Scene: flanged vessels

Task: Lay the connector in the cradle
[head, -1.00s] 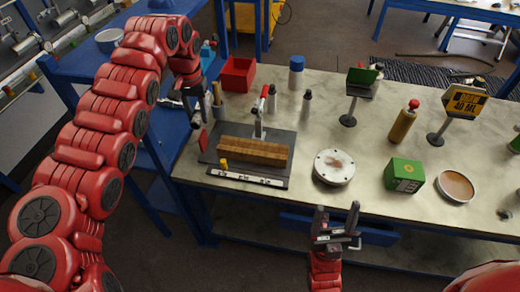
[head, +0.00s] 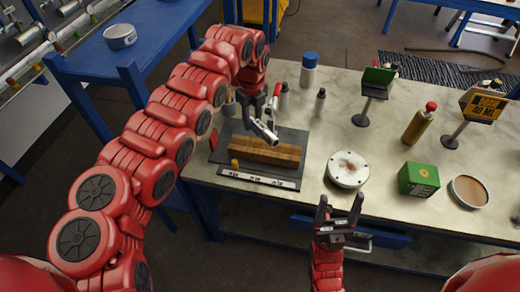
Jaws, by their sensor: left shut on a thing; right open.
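My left gripper (head: 262,112) is shut on a silver metal piece (head: 262,131), which looks like the connector. The gripper partly hides it. It hangs tilted over the wooden block (head: 265,151), which looks like the cradle. The block lies on a dark plate (head: 292,174) on the bench. I cannot tell whether the connector touches the block; it looks held above its back edge. A red-handled clamp (head: 275,97) stands just behind, partly covered by the gripper. My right gripper (head: 340,210) is open and empty in front of the bench edge.
A marked strip (head: 258,178) with a yellow piece lies along the plate's front. Bottles, including a blue-capped one (head: 309,70), stand behind. A white round flange (head: 348,169), green box (head: 418,179) and stands are to the right. My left arm crosses the left side.

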